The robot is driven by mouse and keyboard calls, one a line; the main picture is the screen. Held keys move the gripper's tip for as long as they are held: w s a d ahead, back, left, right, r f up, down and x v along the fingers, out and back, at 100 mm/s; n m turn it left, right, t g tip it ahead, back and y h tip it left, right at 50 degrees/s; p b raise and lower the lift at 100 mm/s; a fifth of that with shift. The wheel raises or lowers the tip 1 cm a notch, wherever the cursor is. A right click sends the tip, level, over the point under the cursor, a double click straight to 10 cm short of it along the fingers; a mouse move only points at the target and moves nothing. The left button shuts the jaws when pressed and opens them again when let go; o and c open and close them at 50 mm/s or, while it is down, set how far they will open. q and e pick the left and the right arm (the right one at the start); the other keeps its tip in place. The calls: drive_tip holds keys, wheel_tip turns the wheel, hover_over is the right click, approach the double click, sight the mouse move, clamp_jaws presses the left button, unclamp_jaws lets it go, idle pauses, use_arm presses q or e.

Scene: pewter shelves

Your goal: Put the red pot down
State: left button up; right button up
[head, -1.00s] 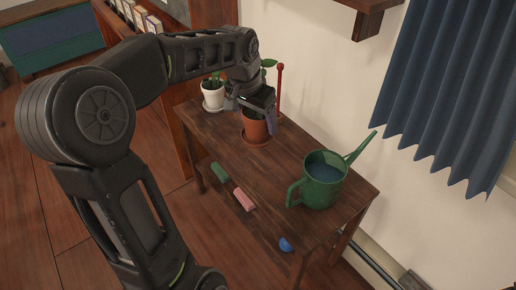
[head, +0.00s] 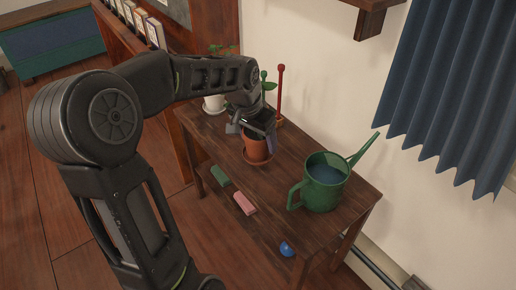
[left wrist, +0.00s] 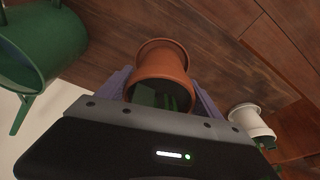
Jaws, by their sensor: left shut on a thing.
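The red pot (head: 256,149), a terracotta pot with a saucer at its base, is upright over the middle of the dark wooden table (head: 300,225). My left gripper (head: 259,134) is shut on it near the rim and hides part of its top. In the left wrist view the red pot (left wrist: 160,68) sits between the two purplish fingers (left wrist: 162,95), with some green inside it. Its base looks at or very close to the tabletop; I cannot tell whether it touches. My right gripper is not in view.
A green watering can (head: 324,181) stands at the right. A green block (head: 220,175), a pink block (head: 244,203) and a blue ball-like thing (head: 286,249) lie along the front edge. A white pot (head: 214,103) and a red stake (head: 280,92) are behind.

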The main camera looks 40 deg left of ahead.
sight(251, 140)
use_arm(q)
drive_tip(key=shift+f+b, duration=0.4)
drive_tip(key=shift+f, duration=1.3)
drive_tip(key=shift+f, duration=0.15)
drive_tip(key=o, duration=2.1)
drive_tip(key=shift+r, duration=0.3)
drive_tip(key=p+v, duration=0.3)
drive_tip(key=v, duration=0.8)
drive_tip(key=shift+s+r, duration=0.1)
drive_tip(key=shift+r, duration=0.2)
